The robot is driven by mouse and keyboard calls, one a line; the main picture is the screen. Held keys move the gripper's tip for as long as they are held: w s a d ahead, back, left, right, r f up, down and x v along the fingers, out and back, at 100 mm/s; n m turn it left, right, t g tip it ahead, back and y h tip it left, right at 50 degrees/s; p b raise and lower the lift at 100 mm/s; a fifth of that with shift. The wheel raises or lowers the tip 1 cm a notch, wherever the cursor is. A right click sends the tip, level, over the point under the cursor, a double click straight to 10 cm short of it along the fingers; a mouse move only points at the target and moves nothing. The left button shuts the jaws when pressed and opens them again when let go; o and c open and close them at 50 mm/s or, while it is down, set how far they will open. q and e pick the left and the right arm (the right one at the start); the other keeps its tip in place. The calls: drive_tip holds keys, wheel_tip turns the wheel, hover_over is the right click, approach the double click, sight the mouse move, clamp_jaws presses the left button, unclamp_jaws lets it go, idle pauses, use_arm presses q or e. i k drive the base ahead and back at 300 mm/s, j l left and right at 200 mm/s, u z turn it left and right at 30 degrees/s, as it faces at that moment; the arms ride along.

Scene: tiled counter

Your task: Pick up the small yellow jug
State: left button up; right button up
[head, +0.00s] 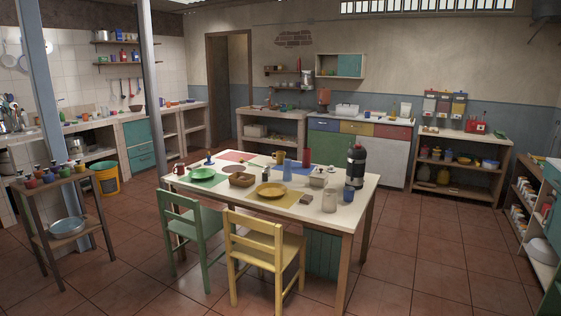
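I cannot make out the small yellow jug for certain in the head view. A small orange-yellow vessel (281,157) stands at the far side of the white-topped table, partly hidden by a blue cylinder (287,170); its shape is too small to tell. A dull yellow rounded vessel (443,176) stands on the bottom shelf of the wooden unit at the back right, beside a darker one (424,173). Neither of my grippers is in view.
The table (308,198) holds plates, a basket (242,180), a dark bottle (355,167) and cups. A green chair (190,222) and a yellow chair (252,246) stand at its near side. Tiled floor (430,260) is open to the right. A small stand (50,240) is at left.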

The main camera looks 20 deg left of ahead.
sight(278, 157)
drive_tip(key=z, duration=0.45)
drive_tip(key=i+z, duration=0.15)
drive_tip(key=i, duration=0.65)
drive_tip(key=i+j+z, duration=0.15)
drive_tip(key=i, duration=0.65)
drive_tip(key=i+l, duration=0.1)
drive_tip(key=i, duration=1.85)
drive_tip(key=i+u, duration=0.15)
drive_tip(key=i, duration=0.8)
drive_tip(key=i+l+u, duration=0.2)
drive_tip(key=i, duration=0.7)
drive_tip(key=i+u, duration=0.15)
drive_tip(key=i, duration=0.8)
drive_tip(key=i+l+u, duration=0.15)
drive_tip(key=i, duration=0.8)
drive_tip(key=i+j+u, duration=0.15)
drive_tip(key=i+u, duration=0.2)
drive_tip(key=u, duration=0.15)
drive_tip(key=i+u, duration=0.75)
drive_tip(key=u, duration=0.2)
drive_tip(key=i+l+u, duration=0.25)
drive_tip(key=u, duration=0.25)
drive_tip(key=i, duration=0.05)
